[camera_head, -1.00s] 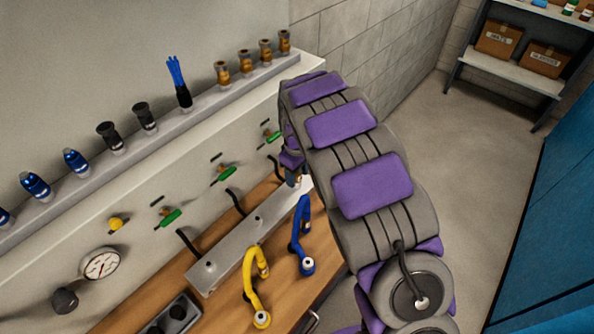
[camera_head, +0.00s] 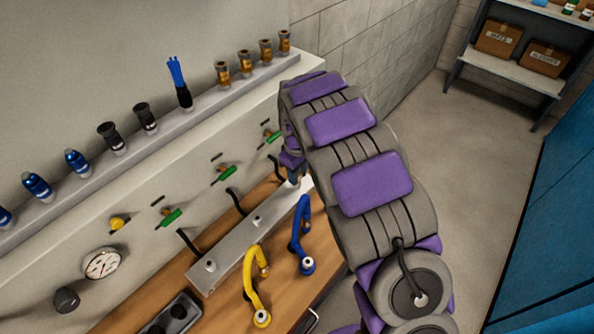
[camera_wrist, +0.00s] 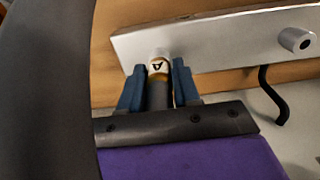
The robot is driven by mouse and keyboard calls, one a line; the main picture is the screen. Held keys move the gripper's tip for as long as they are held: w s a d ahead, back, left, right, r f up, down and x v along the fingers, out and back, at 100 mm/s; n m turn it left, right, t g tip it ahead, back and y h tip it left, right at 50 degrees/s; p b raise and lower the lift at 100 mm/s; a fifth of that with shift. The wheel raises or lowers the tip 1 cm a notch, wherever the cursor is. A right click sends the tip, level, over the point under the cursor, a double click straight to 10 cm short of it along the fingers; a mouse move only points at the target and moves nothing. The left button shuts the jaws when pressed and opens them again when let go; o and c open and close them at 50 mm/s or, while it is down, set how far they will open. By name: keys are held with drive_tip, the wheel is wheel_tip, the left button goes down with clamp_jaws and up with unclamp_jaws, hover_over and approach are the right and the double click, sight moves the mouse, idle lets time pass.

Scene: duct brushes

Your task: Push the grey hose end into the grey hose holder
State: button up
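In the wrist view, my gripper (camera_wrist: 158,78) has its two blue fingers on either side of a grey cylindrical hose end (camera_wrist: 158,95) and appears shut on it. The hose end has a yellowish ring and a pale tip with a dark mark. The tip is at the edge of a silver metal rail (camera_wrist: 215,45). A pale stub, possibly the grey hose holder (camera_wrist: 160,53), shows just beyond the tip; whether they touch or fit together I cannot tell. In the head view, my gripper (camera_head: 293,178) is mostly hidden behind my arm, at the rail's far end (camera_head: 235,240).
A round stub (camera_wrist: 297,40) projects from the rail.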

clamp_jaws()
drive_tip(key=shift+r, duration=0.1)
drive_tip(key=shift+r+p, duration=1.25)
drive_tip(key=shift+r, duration=1.65)
drive_tip(key=shift+a, duration=0.1)
